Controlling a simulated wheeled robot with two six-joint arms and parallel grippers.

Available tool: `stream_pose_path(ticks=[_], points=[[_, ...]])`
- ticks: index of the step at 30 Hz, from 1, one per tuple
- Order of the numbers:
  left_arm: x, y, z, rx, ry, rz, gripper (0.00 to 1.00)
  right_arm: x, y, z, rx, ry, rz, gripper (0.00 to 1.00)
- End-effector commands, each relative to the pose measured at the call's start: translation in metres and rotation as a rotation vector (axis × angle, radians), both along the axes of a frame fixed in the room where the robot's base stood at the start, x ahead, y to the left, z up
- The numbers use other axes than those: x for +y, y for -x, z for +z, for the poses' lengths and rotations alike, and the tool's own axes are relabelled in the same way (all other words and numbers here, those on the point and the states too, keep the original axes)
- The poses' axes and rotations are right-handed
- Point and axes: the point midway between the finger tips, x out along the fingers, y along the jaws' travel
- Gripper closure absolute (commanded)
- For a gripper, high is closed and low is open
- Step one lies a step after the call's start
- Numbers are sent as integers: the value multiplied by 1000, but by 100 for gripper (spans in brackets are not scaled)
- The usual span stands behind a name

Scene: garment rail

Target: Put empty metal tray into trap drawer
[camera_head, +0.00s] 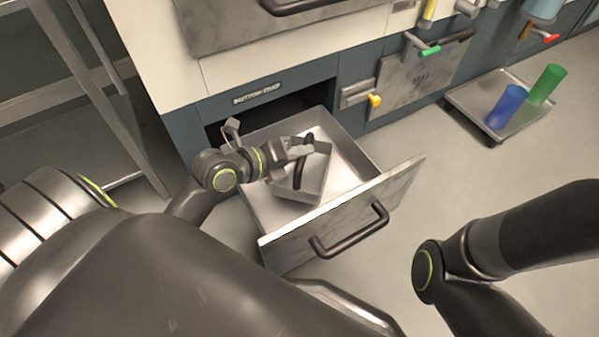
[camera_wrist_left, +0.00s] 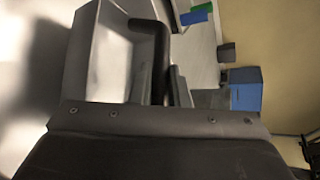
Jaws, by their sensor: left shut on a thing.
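The metal tray (camera_head: 314,180) is a small grey box, and no contents show in it. It is inside or just above the open drawer (camera_head: 350,151); I cannot tell whether it touches the drawer's floor. My left gripper (camera_head: 302,150) is shut on the tray at its dark curved handle, over the drawer's back left part. In the left wrist view the tray (camera_wrist_left: 110,62) and its dark handle (camera_wrist_left: 160,45) fill the upper left. The drawer is pulled out below a label that looks like "BUTTON TRAP". My right arm shows at the lower right, its gripper out of frame.
The drawer's front has a dark bar handle (camera_head: 350,232). A low wheeled platform (camera_head: 488,95) at the upper right holds a blue cup (camera_head: 506,106) and a green cup (camera_head: 546,85). A metal rack (camera_head: 75,120) stands at the left. The floor right of the drawer is clear.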

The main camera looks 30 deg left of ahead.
Motion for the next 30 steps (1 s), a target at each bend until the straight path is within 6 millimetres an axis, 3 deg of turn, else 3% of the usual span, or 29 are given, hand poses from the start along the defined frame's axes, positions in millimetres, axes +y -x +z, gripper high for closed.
stream_pose_path(ticks=[12,26,27,30], points=[[0,0,-45,-1,2,0,100,0,0,-29,4,-10,19,62],[0,0,-50,-2,0,-1,100,0,0,-34,3,-10,19,62],[0,0,-48,-1,1,0,79,0,0,-32,4,-10,19,62],[0,0,-48,-1,1,0,66,0,0,-32,4,-9,18,62]])
